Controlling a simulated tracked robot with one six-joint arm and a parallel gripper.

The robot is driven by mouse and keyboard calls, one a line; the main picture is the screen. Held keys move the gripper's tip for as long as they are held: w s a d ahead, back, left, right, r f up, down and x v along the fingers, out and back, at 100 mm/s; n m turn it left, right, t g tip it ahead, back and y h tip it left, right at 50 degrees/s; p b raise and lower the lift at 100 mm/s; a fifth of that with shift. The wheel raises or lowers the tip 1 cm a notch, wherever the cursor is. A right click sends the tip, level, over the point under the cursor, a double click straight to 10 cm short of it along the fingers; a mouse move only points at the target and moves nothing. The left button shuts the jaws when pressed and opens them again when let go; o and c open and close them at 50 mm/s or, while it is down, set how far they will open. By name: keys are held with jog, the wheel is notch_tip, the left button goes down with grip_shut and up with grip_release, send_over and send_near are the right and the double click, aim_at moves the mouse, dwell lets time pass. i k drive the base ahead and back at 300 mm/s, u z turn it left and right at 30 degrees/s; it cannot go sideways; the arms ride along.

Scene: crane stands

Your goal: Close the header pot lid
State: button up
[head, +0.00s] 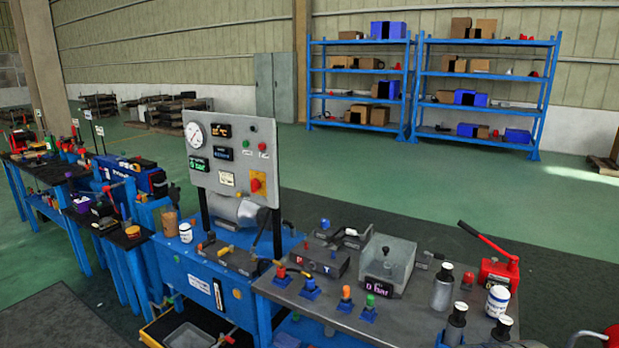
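I cannot tell for sure which thing is the header pot or how its lid stands. A silver cylinder with a black top (442,287) stands upright on the right part of the grey bench top. A grey, partly see-through box (387,262) stands behind a small display reading "0 bar" (379,288). A horizontal silver tank (236,211) lies partly hidden behind the gauge panel. My gripper is not in view.
The grey bench (330,305) carries blue-based switches (310,288), a red hand pump (497,272) with a raised lever, and a white jar (497,301). The gauge panel (232,155) rises at the left. Blue shelves (480,88) stand far back. Green floor lies open between.

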aim_at(173, 193)
jog(key=u, duration=2.05)
jog(key=i, duration=1.9)
